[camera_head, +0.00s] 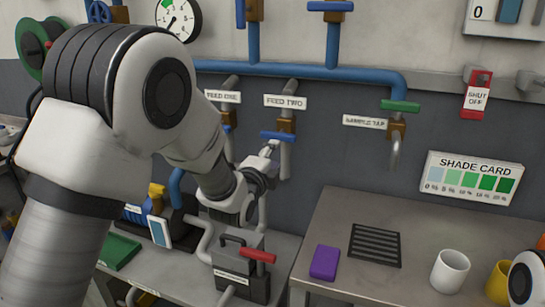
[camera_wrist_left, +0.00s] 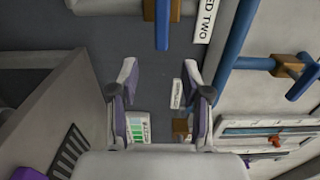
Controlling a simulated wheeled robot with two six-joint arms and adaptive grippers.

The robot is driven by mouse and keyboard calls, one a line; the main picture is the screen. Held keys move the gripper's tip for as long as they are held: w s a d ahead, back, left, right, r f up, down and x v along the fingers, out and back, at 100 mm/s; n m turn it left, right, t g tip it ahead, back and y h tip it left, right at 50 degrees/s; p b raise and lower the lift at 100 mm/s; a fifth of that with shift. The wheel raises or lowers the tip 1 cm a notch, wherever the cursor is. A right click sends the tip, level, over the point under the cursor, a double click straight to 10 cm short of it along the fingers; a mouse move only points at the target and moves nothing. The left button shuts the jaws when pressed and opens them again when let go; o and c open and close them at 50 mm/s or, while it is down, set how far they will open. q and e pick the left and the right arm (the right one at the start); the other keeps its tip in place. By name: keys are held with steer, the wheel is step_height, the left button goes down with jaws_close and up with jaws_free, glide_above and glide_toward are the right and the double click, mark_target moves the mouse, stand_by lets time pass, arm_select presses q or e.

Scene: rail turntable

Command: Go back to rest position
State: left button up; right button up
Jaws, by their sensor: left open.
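My left gripper (camera_head: 268,150) is at the wall, close to the blue handle (camera_head: 277,136) of the FEED TWO valve, at or just below it. My arm comes in from the left and covers much of the left half of the head view. In the left wrist view the gripper (camera_wrist_left: 166,82) is open, with nothing between its fingers. A blue handle (camera_wrist_left: 162,25) lies beyond the fingertips there. I cannot tell whether the gripper touches the valve. My right gripper is not in view.
FEED ONE's label (camera_head: 222,96) and the sample tap (camera_head: 397,130) flank FEED TWO. Below stand a grey box with a red handle (camera_head: 240,275) and a bench (camera_head: 340,205) with a purple block (camera_head: 325,262), black grate (camera_head: 375,245), white mug (camera_head: 450,271) and yellow mug (camera_head: 499,284).

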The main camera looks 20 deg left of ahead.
arm_select(q)
steer(key=shift+f, duration=0.1)
steer(key=s+a+f+n+g, duration=0.1)
steer(key=s+f+n+g, duration=0.3)
steer(key=f, duration=0.7)
steer(key=s+a+f+n+g+p, duration=0.1)
steer(key=s+f+n+g, duration=0.15)
steer(key=s+f, duration=0.55)
steer(key=s+a+f+n+g, duration=0.1)
steer(key=s+f+n+g, duration=0.25)
steer(key=f, duration=0.95)
steer(key=s+f+n+g, duration=0.2)
steer(key=s+f+n, duration=0.1)
steer(key=s, duration=0.6)
steer(key=s+f+n+g, duration=0.3)
steer(key=s+f, duration=0.2)
steer(key=s, duration=0.4)
steer(key=s+f+n+g, duration=0.3)
steer(key=s+f, duration=0.1)
steer(key=s, duration=0.6)
steer(key=shift+a+f+y+p, duration=0.2)
steer(key=shift+a+y+p, duration=0.1)
steer(key=shift+a+p, duration=0.15)
